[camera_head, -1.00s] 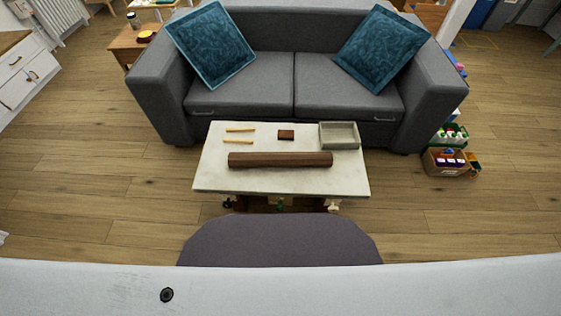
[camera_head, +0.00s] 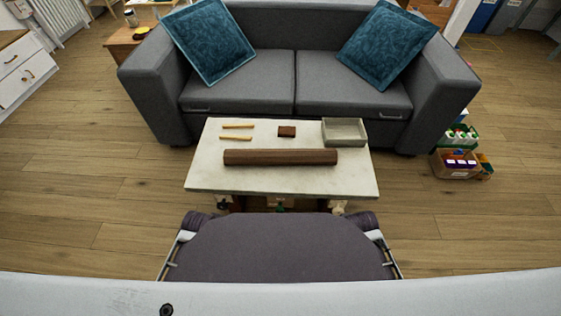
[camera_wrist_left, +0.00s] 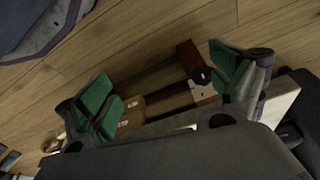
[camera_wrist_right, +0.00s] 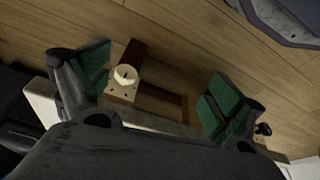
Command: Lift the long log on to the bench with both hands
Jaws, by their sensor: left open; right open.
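The long brown log (camera_head: 280,157) lies level across the front half of the pale-topped bench (camera_head: 215,177) in the head view. My left gripper (camera_wrist_left: 165,87) shows in the left wrist view with its green-padded fingers wide apart and nothing between them. My right gripper (camera_wrist_right: 157,86) shows in the right wrist view, also wide open and empty. Both wrist views look past the fingers to wooden parts under the bench and the floor. The log shows in neither wrist view, and the fingers are not visible in the head view.
Two pale sticks (camera_head: 236,138), a small brown block (camera_head: 287,131) and a grey tray (camera_head: 345,131) lie behind the log. A grey sofa (camera_head: 250,92) stands behind the bench. Boxes of bottles (camera_head: 456,163) sit on the floor at right. Floor at left is clear.

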